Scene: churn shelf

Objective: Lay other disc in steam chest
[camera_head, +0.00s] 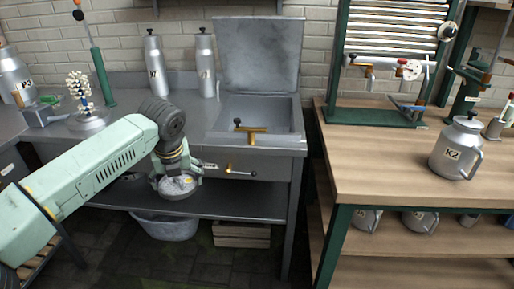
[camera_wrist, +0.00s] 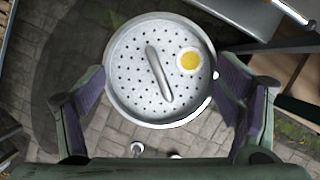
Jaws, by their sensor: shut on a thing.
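A round perforated metal disc (camera_wrist: 135,50) with a bar handle and a yellow spot fills the middle of the wrist view. My gripper (camera_wrist: 165,95) has one finger on each side of it and is shut on it. In the head view the disc (camera_head: 176,188) hangs under my gripper (camera_head: 184,172), in front of the bench and below its top. The steam chest (camera_head: 283,120) is a grey metal box set in the bench, up and right of my gripper, with its lid (camera_head: 258,55) raised. The chest's floor is only partly visible.
Brass fittings with handles (camera_head: 251,130) sit at the chest's front edge and on the bench front (camera_head: 240,171). Two metal bottles (camera_head: 154,65) stand behind left. A wooden table (camera_head: 380,165) with a K2 can (camera_head: 457,150) is right. A tub (camera_head: 167,228) and crate (camera_head: 241,235) sit below.

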